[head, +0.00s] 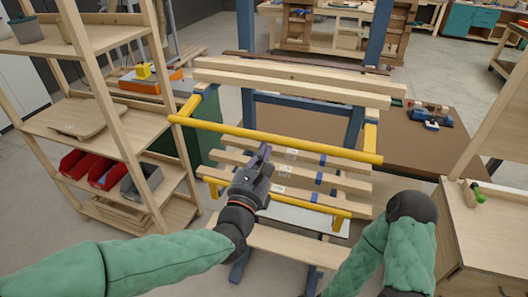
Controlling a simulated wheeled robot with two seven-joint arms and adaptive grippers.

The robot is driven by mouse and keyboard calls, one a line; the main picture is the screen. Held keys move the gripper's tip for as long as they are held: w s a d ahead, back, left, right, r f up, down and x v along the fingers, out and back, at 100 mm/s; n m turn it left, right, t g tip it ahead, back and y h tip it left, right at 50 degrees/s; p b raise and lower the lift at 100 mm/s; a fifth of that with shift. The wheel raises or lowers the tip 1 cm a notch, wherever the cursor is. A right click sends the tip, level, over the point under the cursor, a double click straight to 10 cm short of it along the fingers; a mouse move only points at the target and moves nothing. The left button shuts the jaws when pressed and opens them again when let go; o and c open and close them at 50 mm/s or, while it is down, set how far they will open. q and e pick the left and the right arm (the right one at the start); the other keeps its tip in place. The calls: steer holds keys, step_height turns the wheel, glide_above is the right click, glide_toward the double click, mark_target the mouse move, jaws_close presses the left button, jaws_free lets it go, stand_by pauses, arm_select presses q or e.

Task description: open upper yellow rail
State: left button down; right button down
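No held object shows. A lower yellow rail (333,211) is partly hidden behind my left gripper. My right arm is bent at the lower right, and its gripper does not show.
A wooden shelf (133,140) with red and grey bins stands close on the left. A wooden cabinet (490,235) with a green-handled tool stands at the right. Light wooden slats (300,80) lie across the form above the rail. A brown table is behind.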

mark_target(261, 137)
arm_select(q)
steer(key=shift+s+r+g+p, duration=0.1)
steer(key=shift+r+g+p, duration=0.2)
steer(key=shift+p, duration=0.2)
steer(key=r+g+p, duration=0.1)
steer(key=p, duration=0.2)
steer(key=r+g+y+p, duration=0.1)
steer(key=r+p, duration=0.1)
steer(key=p, duration=0.2)
steer(key=s+r+g+p, duration=0.1)
steer(key=r+p, duration=0.1)
steer(key=p, duration=0.1)
steer(key=shift+a+r+g, duration=0.15)
steer(key=shift+a+g, duration=0.05)
steer(key=shift+g, duration=0.2)
steer(key=shift+r+g+y+p, duration=0.15)
steer(key=shift+g+y+p, duration=0.2)
steer(key=shift+p, duration=0.8)
